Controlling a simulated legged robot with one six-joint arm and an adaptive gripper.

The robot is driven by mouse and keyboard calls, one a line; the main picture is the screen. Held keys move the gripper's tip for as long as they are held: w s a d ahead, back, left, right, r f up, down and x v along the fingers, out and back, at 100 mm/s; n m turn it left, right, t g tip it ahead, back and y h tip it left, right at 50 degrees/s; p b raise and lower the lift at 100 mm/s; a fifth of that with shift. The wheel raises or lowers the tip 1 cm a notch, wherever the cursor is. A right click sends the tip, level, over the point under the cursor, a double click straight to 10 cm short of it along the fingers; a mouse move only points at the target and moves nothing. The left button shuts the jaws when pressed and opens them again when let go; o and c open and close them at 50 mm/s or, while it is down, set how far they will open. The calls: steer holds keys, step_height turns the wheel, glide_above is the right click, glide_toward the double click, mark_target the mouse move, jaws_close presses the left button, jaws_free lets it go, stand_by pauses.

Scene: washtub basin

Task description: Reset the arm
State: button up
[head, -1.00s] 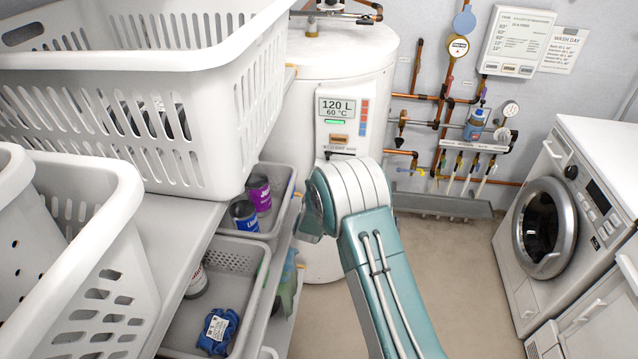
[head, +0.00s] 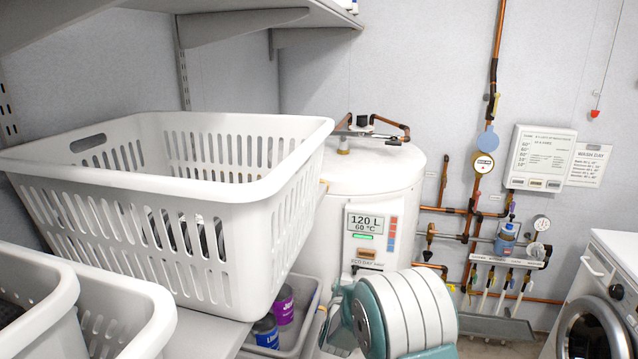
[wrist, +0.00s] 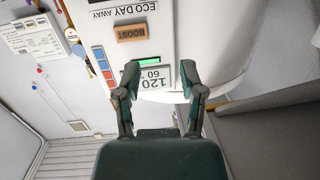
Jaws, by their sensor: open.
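My gripper (wrist: 162,85) shows in the wrist view with its two dark fingers spread apart and nothing between them. Behind the fingers is the front panel of the white water heater (wrist: 218,30), upside down in that view. In the head view my arm is folded in front of the water heater (head: 380,170), at the lower middle. The gripper itself is hidden in the head view.
A large white laundry basket (head: 250,245) stands on the shelf at left, with more baskets in front. Cans (head: 266,331) sit in a grey bin (head: 312,300) below. Copper pipes (head: 470,215) run along the back wall. A washing machine (head: 622,262) stands at right.

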steer(key=s+d+r+n+g+y, duration=0.2)
steer(key=s+r+g+y, duration=0.25)
steer(key=s+r, duration=1.05)
steer(key=s+d+g+h, duration=0.1)
steer(key=s+d+g, duration=0.1)
steer(key=s, duration=1.2)
steer(key=s+d+g, duration=0.3)
steer(key=s+g, duration=0.1)
steer(key=s, duration=1)
steer(key=shift+s+d+r+n+h, duration=0.3)
steer(key=shift+s+r+h, duration=0.05)
steer(key=shift+r, duration=0.1)
